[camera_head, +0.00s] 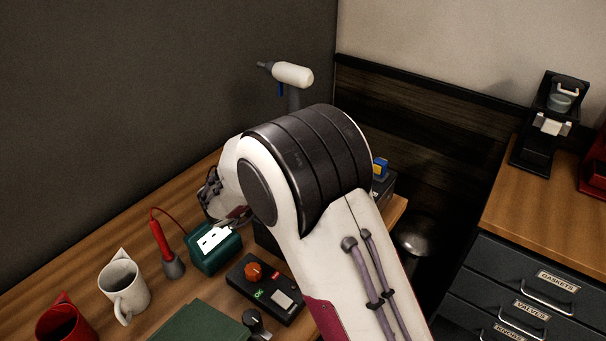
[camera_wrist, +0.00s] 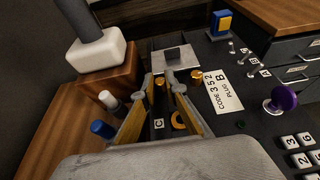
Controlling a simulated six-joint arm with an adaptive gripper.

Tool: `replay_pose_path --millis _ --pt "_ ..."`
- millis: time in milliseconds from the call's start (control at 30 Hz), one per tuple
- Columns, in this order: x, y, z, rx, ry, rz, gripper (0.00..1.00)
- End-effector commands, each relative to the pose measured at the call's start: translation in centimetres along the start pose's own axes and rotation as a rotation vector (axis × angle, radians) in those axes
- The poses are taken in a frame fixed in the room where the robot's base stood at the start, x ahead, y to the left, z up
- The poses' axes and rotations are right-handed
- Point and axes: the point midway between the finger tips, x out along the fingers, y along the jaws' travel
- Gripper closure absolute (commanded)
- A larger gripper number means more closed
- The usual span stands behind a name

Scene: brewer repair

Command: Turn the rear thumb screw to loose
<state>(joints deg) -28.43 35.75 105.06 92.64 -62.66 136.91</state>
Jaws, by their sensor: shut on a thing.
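In the wrist view my gripper (camera_wrist: 160,80) reaches forward over a dark panel, its two grey fingertips close together. A small brass-coloured thumb screw (camera_wrist: 160,83) shows between the fingertips, and they are shut on it. It appears to be the rear one; its lower part is hard to make out. Another brass-coloured round part (camera_wrist: 180,120) lies nearer, between the fingers, by a label marked C (camera_wrist: 158,124). In the head view my own arm covers most of the brewer and the screws, so the grip cannot be seen there.
In the wrist view, a code label (camera_wrist: 222,88), a purple knob (camera_wrist: 283,98) and a keypad (camera_wrist: 300,148) lie right of the fingers. Blue (camera_wrist: 102,130) and white posts stand left. In the head view, a green meter (camera_head: 213,250), control box (camera_head: 266,288) and mug (camera_head: 124,288) crowd the bench.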

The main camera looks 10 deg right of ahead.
Motion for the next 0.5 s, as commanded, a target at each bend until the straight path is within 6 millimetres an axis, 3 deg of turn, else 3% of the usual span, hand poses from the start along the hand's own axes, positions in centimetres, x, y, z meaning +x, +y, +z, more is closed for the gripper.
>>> replay_pose_path --millis 500 --pt "0.15 -0.33 0.48 -0.072 -0.007 0.181 1.00"
